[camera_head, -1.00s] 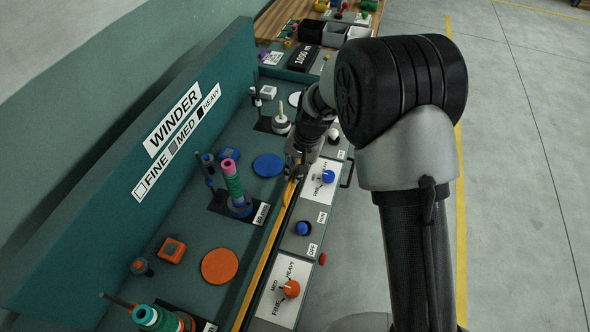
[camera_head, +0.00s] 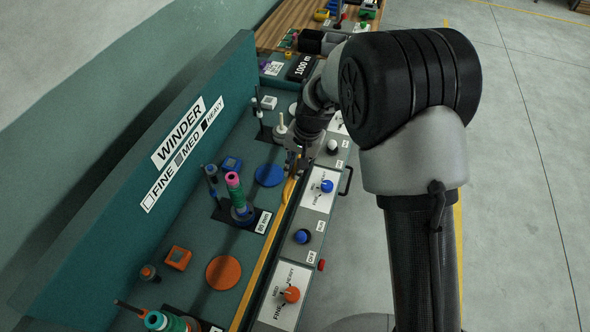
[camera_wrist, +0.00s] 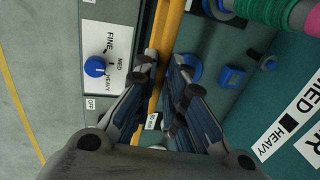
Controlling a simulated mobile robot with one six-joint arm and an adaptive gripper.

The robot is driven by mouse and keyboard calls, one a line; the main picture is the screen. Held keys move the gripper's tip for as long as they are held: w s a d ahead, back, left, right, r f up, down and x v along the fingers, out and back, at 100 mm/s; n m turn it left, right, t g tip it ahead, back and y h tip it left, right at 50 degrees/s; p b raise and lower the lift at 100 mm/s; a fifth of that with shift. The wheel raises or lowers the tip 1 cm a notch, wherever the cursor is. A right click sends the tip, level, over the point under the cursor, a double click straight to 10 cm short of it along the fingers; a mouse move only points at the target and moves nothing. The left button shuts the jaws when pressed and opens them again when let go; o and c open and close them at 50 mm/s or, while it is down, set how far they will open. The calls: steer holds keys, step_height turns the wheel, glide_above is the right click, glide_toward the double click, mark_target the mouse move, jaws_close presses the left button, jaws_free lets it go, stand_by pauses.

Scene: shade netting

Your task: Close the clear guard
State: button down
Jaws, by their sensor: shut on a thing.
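My gripper (camera_head: 294,170) is at the front edge of the teal winder bench, beside the blue disc. In the wrist view its two fingers (camera_wrist: 164,68) straddle a yellow bar (camera_wrist: 171,22) and are shut on it. The yellow bar (camera_head: 262,268) runs along the front edge of the bench in the head view, with a curved yellow piece (camera_head: 289,191) by the fingers. The clear guard's sheet cannot be made out in either view, so its angle cannot be told. My arm hides part of the far bench.
Spindles with a teal and pink spool (camera_head: 236,192), an orange disc (camera_head: 223,272) and a blue disc (camera_head: 269,175) stand behind the bar. In front are a blue knob (camera_head: 326,186), a blue button (camera_head: 302,236) and an orange knob (camera_head: 291,294). Floor on the right is clear.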

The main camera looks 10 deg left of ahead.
step_height(320, 180, up, 10)
steer(key=p, duration=0.5)
steer(key=shift+w+a+r, duration=0.1)
steer(key=shift+w+r, duration=0.05)
steer(key=c, duration=2)
jaws_free()
steer(key=shift+c, duration=0.2)
steer(key=shift+o, duration=1.9)
step_height(320, 180, up, 12)
steer(key=d, duration=0.2)
steer(key=shift+s+d, duration=0.25)
steer(key=shift+s, duration=0.1)
